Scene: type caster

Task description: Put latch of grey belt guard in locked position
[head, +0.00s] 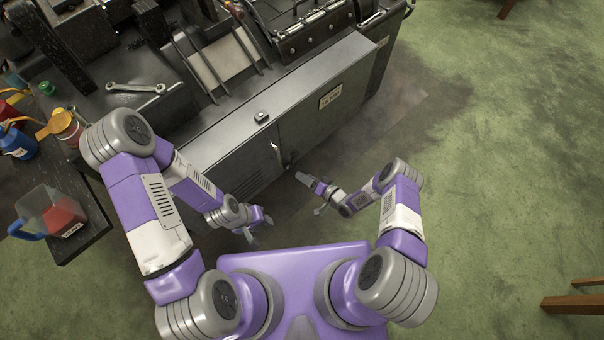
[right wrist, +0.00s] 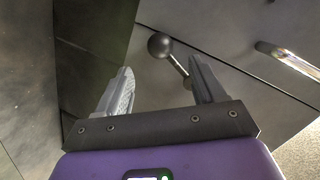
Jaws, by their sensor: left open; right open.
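A grey cabinet-like panel (head: 325,105), seemingly the belt guard, closes the front of the machine in the head view. A small lever (head: 276,152), likely its latch, sits low near a panel seam. In the right wrist view the lever has a dark ball knob (right wrist: 160,45) on a thin rod that slants down right behind a finger. My right gripper (head: 308,193) is open and empty, right of and below the lever in the head view; its fingers (right wrist: 160,78) flank the view of the knob, apart from it. My left gripper (head: 262,230) is open and empty, lower down.
A shiny bar handle (right wrist: 288,60) is right of the knob. A wrench (head: 137,87) lies on the machine. A dark table (head: 85,240) at left holds a red-filled container (head: 55,212) and bottles. Green floor (head: 490,170) is clear at right, except wooden legs.

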